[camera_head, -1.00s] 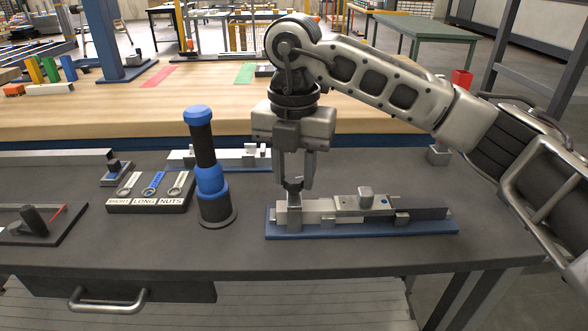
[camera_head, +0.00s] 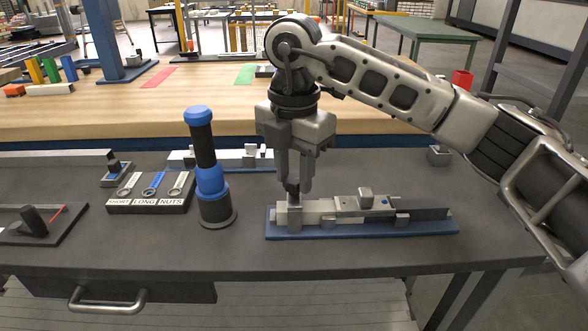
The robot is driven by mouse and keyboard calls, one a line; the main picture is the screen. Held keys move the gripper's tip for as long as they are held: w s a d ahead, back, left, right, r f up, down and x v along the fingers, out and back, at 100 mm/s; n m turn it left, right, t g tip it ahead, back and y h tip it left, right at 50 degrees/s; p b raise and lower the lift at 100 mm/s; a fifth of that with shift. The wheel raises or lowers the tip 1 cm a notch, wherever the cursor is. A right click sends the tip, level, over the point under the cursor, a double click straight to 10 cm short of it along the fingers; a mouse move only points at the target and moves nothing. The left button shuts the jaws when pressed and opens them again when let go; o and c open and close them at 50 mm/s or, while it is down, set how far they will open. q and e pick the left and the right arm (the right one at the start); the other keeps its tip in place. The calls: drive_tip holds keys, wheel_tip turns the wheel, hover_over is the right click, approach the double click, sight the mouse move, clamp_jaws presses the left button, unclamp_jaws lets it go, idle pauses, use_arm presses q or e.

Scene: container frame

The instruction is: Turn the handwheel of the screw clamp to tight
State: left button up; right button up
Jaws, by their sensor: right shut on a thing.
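The screw clamp (camera_head: 323,206) sits on a blue base plate (camera_head: 380,228) at the front right of the dark bench. My right gripper (camera_head: 294,184) points straight down over that end. Its fingers are shut on the handwheel, which they partly hide. My left gripper is not in view.
A blue and black upright tool (camera_head: 210,180) stands just left of the clamp. A labelled tray (camera_head: 150,202) with several rings lies further left. The bench front right of the clamp is clear.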

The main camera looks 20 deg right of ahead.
sight(294, 179)
drive_tip(key=o, duration=1)
drive_tip(key=shift+r, duration=0.1)
use_arm(q)
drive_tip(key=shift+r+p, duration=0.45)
drive_tip(key=shift+p, duration=0.75)
use_arm(e)
wheel_tip(294, 179, up, 16)
drive_tip(key=shift+f, duration=0.1)
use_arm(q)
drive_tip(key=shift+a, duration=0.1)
